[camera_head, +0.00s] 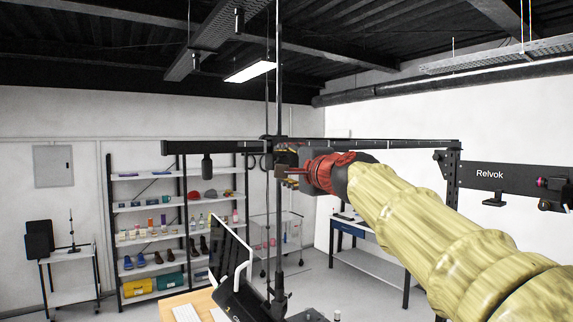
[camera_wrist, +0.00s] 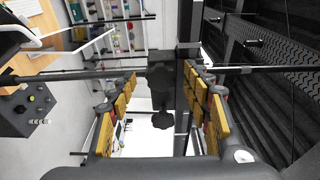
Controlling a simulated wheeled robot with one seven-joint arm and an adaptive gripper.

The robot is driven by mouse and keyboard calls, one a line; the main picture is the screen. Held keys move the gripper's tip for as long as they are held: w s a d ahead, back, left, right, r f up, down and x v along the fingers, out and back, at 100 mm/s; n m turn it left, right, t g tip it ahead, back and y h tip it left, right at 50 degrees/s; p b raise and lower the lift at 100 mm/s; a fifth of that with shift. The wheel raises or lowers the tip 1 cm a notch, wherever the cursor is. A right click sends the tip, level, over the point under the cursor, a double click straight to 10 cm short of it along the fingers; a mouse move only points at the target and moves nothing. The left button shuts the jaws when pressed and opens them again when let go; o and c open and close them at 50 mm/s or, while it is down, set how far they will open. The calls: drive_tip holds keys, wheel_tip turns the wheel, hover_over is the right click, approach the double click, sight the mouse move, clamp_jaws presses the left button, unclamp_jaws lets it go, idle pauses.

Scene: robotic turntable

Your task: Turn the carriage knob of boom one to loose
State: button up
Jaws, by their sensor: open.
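The long black boom (camera_head: 370,144) runs level across the head view, meeting a dark vertical post (camera_head: 279,80). A dark carriage (camera_wrist: 163,72) sits where they cross. In the wrist view a black lobed knob (camera_wrist: 161,119) on a short stem projects from the carriage towards my camera. My gripper (camera_wrist: 160,80) is open, its yellow-padded fingers on either side of the carriage and knob, with visible gaps. In the head view my gripper (camera_head: 288,170) is at the crossing, and my wrist hides the knob. I see no loose or tight marking.
A monitor (camera_head: 232,255) and keyboard (camera_head: 187,313) stand on a desk below the post. A black box with a knob (camera_wrist: 38,98) shows in the wrist view. A Relvok panel (camera_head: 500,178) is at right. Shelves (camera_head: 150,206) stand far back.

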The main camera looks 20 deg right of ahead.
drive_tip(key=shift+s, duration=0.15)
drive_tip(key=shift+c, duration=0.8)
drive_tip(key=c, duration=1)
